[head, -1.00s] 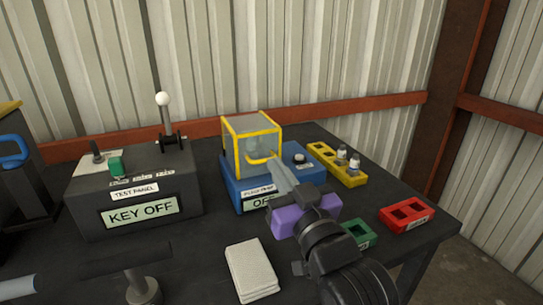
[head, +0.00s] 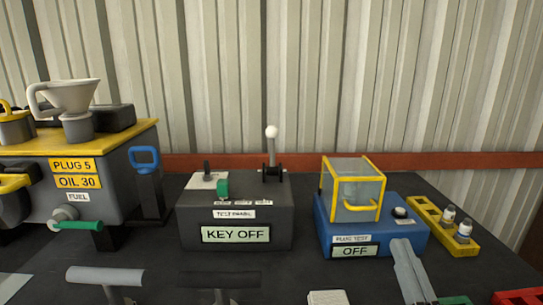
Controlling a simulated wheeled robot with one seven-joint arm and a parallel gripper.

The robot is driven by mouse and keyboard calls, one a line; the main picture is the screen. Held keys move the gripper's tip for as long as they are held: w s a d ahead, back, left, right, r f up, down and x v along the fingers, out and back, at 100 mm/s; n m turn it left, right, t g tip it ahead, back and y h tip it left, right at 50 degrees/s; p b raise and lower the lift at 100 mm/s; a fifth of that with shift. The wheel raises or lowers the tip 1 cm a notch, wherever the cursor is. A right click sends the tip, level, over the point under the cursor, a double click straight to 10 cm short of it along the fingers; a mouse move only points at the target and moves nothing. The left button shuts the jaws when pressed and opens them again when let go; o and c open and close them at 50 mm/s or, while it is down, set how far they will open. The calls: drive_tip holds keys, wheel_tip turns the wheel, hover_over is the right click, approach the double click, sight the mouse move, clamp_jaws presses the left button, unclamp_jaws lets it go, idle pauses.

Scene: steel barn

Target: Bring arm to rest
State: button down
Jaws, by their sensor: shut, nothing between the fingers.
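My gripper (head: 402,246) shows at the lower right of the head view, its grey fingers together and pointing away from me. Nothing shows between them. The fingertips appear just in front of the blue plug test box (head: 320,226), whose display reads OFF; I cannot tell the exact gap. The box carries a clear guard (head: 352,189) with a yellow frame and handle, which looks closed. The rest of my arm is below the picture.
The dark test panel (head: 194,234) reads KEY OFF and has an upright white-knobbed lever (head: 271,133). A grey engine unit (head: 20,183) with a funnel (head: 68,97) stands left. A yellow rack (head: 471,247) holds two plugs. T-handles (head: 104,275) and a white pad (head: 326,297) lie in front.

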drive_tip(key=s+f+g+p, duration=0.2)
drive_tip(key=s+f+p, duration=0.1)
drive_tip(key=s, duration=0.7)
drive_tip(key=s+f+g+p, duration=0.2)
drive_tip(key=s+f, duration=0.3)
drive_tip(key=s, duration=0.6)
drive_tip(key=s+f+g+p, duration=0.3)
drive_tip(key=s+f+p, duration=0.1)
drive_tip(key=s, duration=0.7)
drive_tip(key=shift+a+f+n+p, duration=0.2)
drive_tip(key=shift+f+n+p, duration=0.1)
drive_tip(key=shift+f, duration=0.3)
